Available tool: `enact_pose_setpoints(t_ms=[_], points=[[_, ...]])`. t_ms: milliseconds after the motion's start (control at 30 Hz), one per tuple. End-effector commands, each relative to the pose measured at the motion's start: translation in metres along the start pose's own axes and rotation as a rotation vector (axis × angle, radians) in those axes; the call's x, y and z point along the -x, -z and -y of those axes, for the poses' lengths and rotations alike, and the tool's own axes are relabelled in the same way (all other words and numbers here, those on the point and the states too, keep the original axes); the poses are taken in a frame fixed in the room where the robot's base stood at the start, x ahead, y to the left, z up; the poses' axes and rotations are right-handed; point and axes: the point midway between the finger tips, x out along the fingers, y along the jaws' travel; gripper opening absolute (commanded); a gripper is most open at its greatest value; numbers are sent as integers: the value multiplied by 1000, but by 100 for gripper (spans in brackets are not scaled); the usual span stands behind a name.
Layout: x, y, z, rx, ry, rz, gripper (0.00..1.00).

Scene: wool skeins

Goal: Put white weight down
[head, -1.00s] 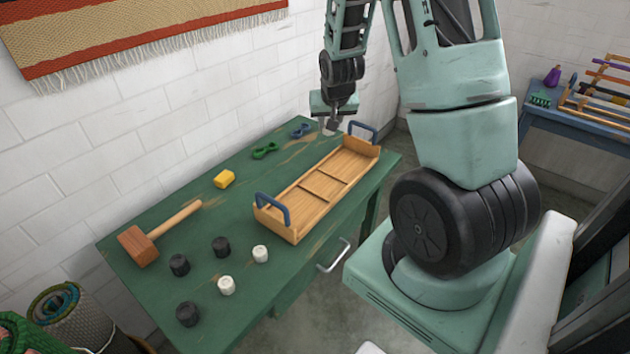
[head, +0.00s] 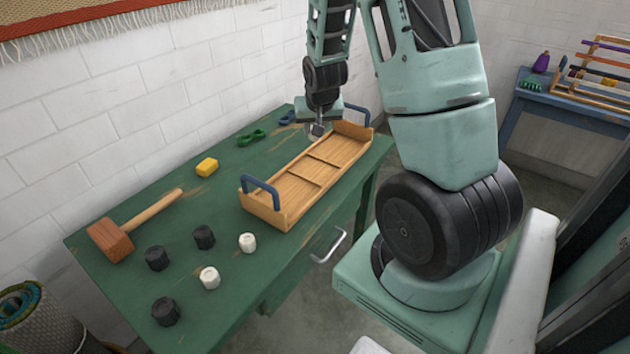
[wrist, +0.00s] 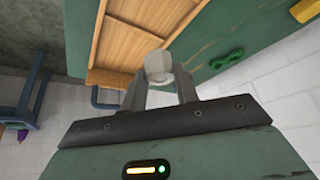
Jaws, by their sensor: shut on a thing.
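My gripper (head: 318,133) is shut on a white weight, a small pale cylinder (wrist: 158,66) seen between the fingers in the wrist view. It is near the far end of the wooden tray (head: 263,210), close to its wall-side edge. Whether the weight touches anything below is unclear. The tray has blue handles and divided compartments, and looks empty where visible; it also shows in the wrist view (wrist: 128,45). Two other white weights (head: 247,243) (head: 209,277) stand on the green table (head: 225,315), near several black weights (head: 204,237).
A wooden mallet (head: 112,240) lies at the table's left. A yellow block (head: 207,167), a green object (head: 251,138) and a blue one (head: 287,117) lie along the wall side. A blue side table (head: 570,107) stands at the far right. The table between block and tray is clear.

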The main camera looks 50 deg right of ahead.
Motion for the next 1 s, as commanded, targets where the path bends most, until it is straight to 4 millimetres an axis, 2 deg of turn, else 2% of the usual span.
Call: enact_pose_setpoints(t_ms=[400,567,733,867,1000], points=[[-53,-29,0,1,-1,2,2],[-65,-35,0,0,0,1,2],[-87,-47,0,0,0,2,2],[-96,-52,0,0,1,-1,2],[-97,-52,0,0,1,-2,2]])
